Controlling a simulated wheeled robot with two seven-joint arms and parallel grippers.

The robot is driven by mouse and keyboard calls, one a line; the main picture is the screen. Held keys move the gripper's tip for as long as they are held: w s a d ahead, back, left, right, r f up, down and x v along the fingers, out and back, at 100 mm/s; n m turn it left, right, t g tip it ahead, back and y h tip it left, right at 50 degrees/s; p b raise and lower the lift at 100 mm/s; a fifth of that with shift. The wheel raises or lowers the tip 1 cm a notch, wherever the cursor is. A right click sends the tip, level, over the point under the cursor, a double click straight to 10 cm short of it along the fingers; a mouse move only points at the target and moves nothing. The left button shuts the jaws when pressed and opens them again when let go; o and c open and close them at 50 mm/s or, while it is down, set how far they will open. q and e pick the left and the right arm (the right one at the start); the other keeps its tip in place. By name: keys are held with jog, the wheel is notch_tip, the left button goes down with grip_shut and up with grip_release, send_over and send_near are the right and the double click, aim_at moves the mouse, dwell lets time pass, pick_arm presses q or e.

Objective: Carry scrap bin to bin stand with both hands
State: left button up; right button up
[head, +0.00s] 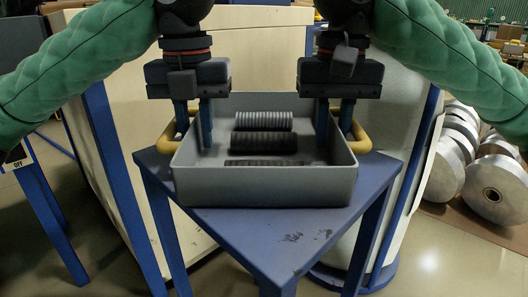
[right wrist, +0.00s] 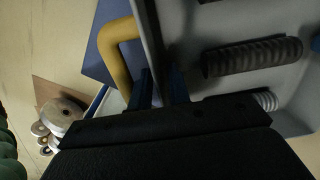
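The scrap bin (head: 265,190) is a grey open tray with a yellow handle at each side. It sits level over a blue triangular stand top (head: 290,240). My left gripper (head: 193,128) is at the bin's left wall, one finger inside, one between wall and handle. My right gripper (head: 334,128) is at the right wall in the same way. Both finger pairs are close together and look shut on the walls. The right wrist view shows the bin wall between the right fingers (right wrist: 160,90), with the yellow handle (right wrist: 107,52) outside them.
Several dark and grey ribbed hose coils (head: 263,142) lie in the bin. A cream cabinet (head: 250,45) stands close behind the stand. Metal rolls (head: 490,190) lie on the floor at the right. A blue-legged frame (head: 50,205) is at the left.

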notch_tip(320, 180, up, 41)
jog(key=p, duration=2.8)
jog(key=shift+f+p, duration=0.15)
jog(key=shift+p, duration=0.15)
